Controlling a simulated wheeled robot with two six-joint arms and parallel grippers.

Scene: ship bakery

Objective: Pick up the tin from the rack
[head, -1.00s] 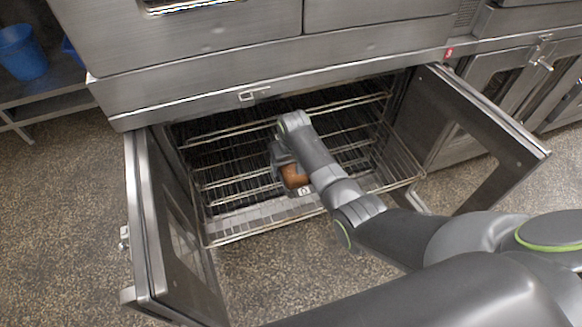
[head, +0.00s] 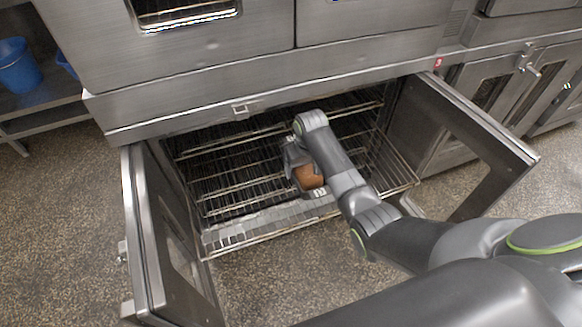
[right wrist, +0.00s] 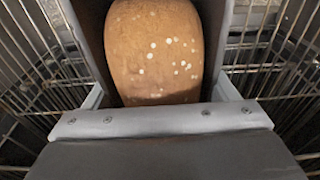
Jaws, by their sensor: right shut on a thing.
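The tin shows as a grey-sided form with a brown loaf (head: 308,177) in it, at the front part of the pulled-out oven rack (head: 236,240). My right gripper (head: 300,172) is shut on the tin, reaching in over the rack from the right. In the right wrist view the loaf (right wrist: 153,50), brown with pale specks, fills the space between the gripper's two grey sides. The gripper hides most of the tin, and I cannot tell whether the tin touches the rack. My left gripper is not in view.
The left oven door (head: 170,235) and the right oven door (head: 475,140) stand open on either side of the rack. More wire racks lie inside the oven. Blue buckets (head: 18,66) stand on a shelf at the left. The speckled floor in front is clear.

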